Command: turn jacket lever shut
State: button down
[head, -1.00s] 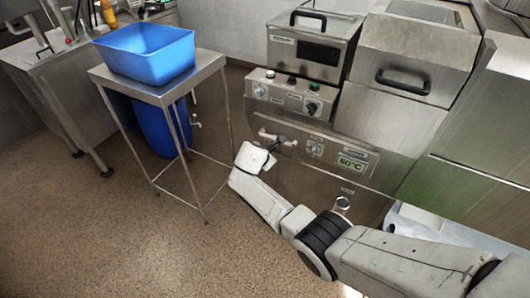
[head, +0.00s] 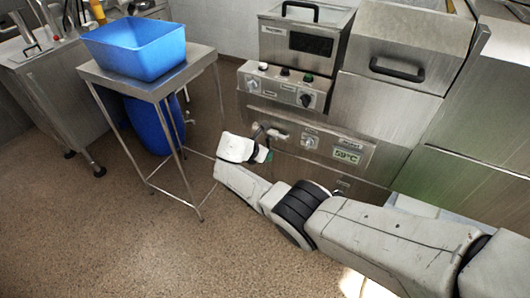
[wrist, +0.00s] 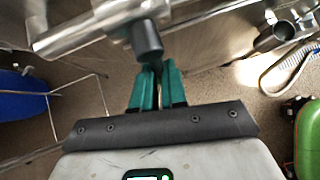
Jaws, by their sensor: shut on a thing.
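The jacket lever shows in the wrist view as a dark round-ended grip (wrist: 147,40) beside a metal pipe (wrist: 85,30). In the head view a pale pipe and lever fitting (head: 268,131) sits low on the steel machine's front, partly hidden by my gripper. The exact contact is partly hidden.
The steel machine's panel has a dial (head: 309,141) and a display (head: 347,155) reading about 59°C. A steel stand (head: 150,88) with a blue tub (head: 135,62) is left of my gripper. A blue drum (head: 150,125) stands behind it. Floor in front is clear.

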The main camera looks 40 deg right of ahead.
jog(key=shift+s+f, duration=0.1)
jog(key=c, duration=1.2)
grip_release()
jog(key=shift+o, duration=0.2)
jog(key=w+p+v, duration=0.1)
jog(key=p+v, duration=0.1)
jog(key=v, duration=0.8)
jog(key=shift+s+a+r+p, duration=0.25)
jog(key=shift+s+r+p, duration=0.15)
jog(key=shift+s, duration=0.1)
